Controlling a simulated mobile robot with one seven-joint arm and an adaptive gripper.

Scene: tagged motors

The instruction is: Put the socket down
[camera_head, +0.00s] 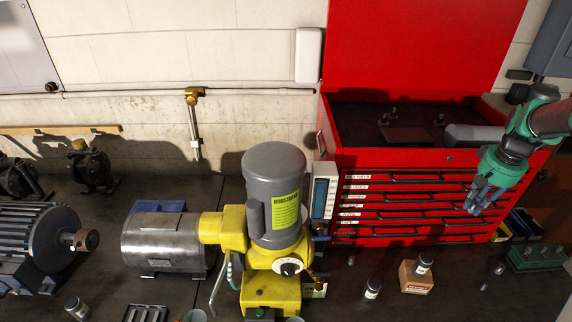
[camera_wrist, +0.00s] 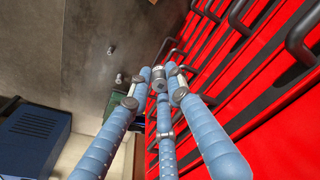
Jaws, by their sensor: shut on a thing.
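My gripper (camera_head: 478,203) hangs in front of the red tool chest's drawers at the right, above the dark bench top (camera_head: 540,295). In the wrist view my gripper's blue fingers (camera_wrist: 160,85) come together around a small grey metal piece, the socket (camera_wrist: 159,82). The fingers hide most of it. In the head view the socket is too small to make out between the fingertips. The gripper is shut on it, clear of the bench.
The red tool chest (camera_head: 420,160) with protruding handles stands close to my gripper. Below are a cardboard box (camera_head: 416,278), black-and-white canisters (camera_head: 372,289) and small metal pieces (camera_head: 499,269). A green case (camera_head: 535,257) lies right. A yellow-grey motor (camera_head: 272,200) stands mid-bench.

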